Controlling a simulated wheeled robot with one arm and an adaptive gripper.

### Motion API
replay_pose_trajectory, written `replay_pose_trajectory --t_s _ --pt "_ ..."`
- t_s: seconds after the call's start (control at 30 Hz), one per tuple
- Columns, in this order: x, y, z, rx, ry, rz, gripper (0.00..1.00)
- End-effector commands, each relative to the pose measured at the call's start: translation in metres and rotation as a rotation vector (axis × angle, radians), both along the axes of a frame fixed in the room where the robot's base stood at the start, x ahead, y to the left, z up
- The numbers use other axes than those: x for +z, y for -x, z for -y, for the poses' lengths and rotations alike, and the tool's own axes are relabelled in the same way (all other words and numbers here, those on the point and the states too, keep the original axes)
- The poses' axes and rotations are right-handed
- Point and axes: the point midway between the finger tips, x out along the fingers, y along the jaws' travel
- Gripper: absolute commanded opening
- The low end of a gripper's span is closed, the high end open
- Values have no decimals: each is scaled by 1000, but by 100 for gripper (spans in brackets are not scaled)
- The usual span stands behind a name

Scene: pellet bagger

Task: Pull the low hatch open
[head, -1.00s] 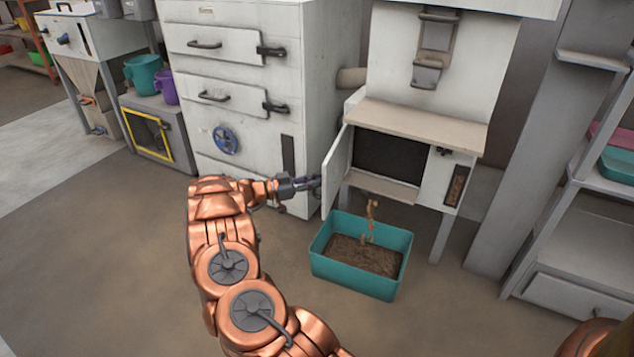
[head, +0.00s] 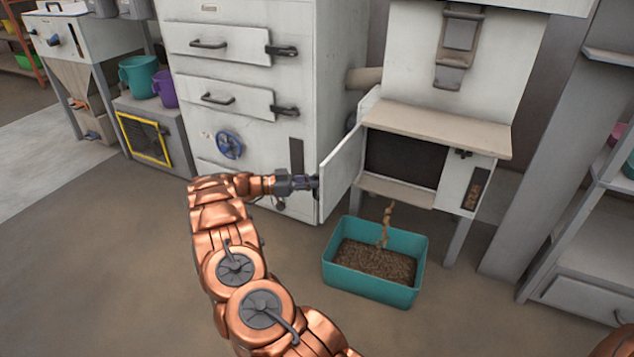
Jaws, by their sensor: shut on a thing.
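The low hatch (head: 342,172) is a pale door panel on the pellet machine. It is swung out to the left, and the dark opening (head: 405,160) behind it shows. My gripper (head: 308,183) is at the hatch's outer left edge and is shut on it. The fingertips are small and partly hidden, so the exact grip point is unclear.
A teal tub (head: 373,289) with brown pellets stands on the floor below the opening, with a thin brown stream (head: 386,225) above it. A white cabinet (head: 270,140) with handles and a blue wheel stands close on the left. Shelving (head: 585,220) is at right. Floor at front left is clear.

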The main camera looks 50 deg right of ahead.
Motion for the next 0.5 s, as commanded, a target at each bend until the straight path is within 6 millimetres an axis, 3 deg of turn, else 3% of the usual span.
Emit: replay_pose_trajectory --t_s 0.17,0.2,0.4,0.5 --pt "0 -2 -1 6 -1 0 0" --pt "0 -2 -1 7 -1 0 17" --pt "0 -2 -1 7 0 0 38" --pt "0 -2 -1 6 0 0 39"
